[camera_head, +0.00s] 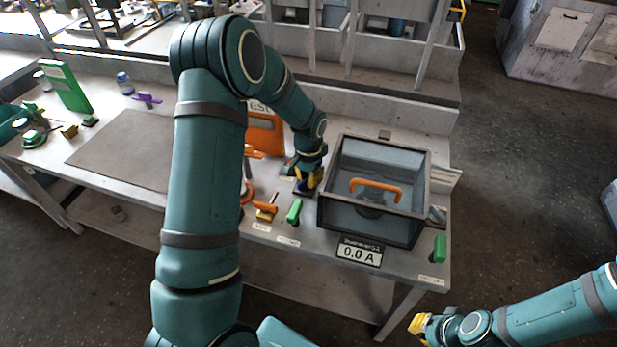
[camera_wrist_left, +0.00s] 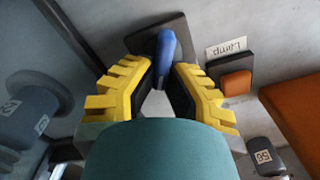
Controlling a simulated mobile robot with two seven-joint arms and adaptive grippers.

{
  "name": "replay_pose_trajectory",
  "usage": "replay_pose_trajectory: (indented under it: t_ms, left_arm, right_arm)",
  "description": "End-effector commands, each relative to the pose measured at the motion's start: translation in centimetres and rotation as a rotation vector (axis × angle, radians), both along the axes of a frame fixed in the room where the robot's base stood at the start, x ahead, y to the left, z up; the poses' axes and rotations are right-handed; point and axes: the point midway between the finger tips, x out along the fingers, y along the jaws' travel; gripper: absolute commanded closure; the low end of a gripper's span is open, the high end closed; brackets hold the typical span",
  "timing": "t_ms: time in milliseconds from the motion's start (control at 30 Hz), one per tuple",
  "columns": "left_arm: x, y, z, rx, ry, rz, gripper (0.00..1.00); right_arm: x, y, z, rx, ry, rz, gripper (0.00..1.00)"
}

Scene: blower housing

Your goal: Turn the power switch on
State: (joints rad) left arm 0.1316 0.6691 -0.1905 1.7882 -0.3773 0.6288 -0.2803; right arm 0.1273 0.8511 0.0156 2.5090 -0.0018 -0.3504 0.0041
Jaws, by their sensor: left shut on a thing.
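My left gripper (camera_head: 311,180) is at the table just left of the clear box, pointing down. In the left wrist view its yellow fingers (camera_wrist_left: 165,75) are closed around a blue switch lever (camera_wrist_left: 166,48), which rises from a dark base plate (camera_wrist_left: 140,38). The lever's lower part is hidden between the fingers. No power label is readable on it. An orange lamp (camera_wrist_left: 236,84) beside a label reading "Lamp" looks dull. The display (camera_head: 359,252) reads 0.0 A. My right gripper (camera_head: 420,328) is at the lower right, away from the table; its finger gap is unclear.
The clear dark-framed box (camera_head: 372,222) with an orange handle (camera_head: 376,186) stands close right of my left gripper. Green levers (camera_head: 295,211) (camera_head: 440,248) and an orange lever (camera_head: 266,208) line the front edge. A grey mat (camera_head: 125,150) lies at left.

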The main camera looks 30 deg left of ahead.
Motion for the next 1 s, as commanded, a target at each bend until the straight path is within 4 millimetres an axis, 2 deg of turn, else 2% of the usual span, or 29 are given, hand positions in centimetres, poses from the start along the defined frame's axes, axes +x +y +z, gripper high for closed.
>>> replay_pose_trajectory:
  t_ms: [200,233,300,667,833,1000]
  left_arm:
    - [-0.2,-0.1,-0.2,-0.001,0.006,-0.001,1.00]
    - [-0.2,-0.1,-0.2,-0.001,0.006,-0.001,0.80]
    - [-0.1,-0.1,-0.2,-0.001,0.004,-0.001,0.58]
    - [0.0,0.0,0.3,0.000,0.001,0.000,0.58]
    - [0.1,0.0,2.5,0.000,-0.002,0.000,0.58]
    - [0.0,0.0,6.0,-0.001,-0.002,0.001,0.58]
  right_arm:
    - [0.0,0.0,0.0,0.000,0.000,0.000,1.00]
    - [0.0,0.0,0.0,0.000,0.000,0.000,1.00]
    - [0.0,0.0,0.0,0.000,0.000,0.000,1.00]
    - [0.0,0.0,0.0,0.000,0.000,0.000,1.00]
    - [0.0,0.0,0.0,0.000,0.000,0.000,1.00]
    - [0.0,0.0,0.0,0.000,0.000,0.000,1.00]
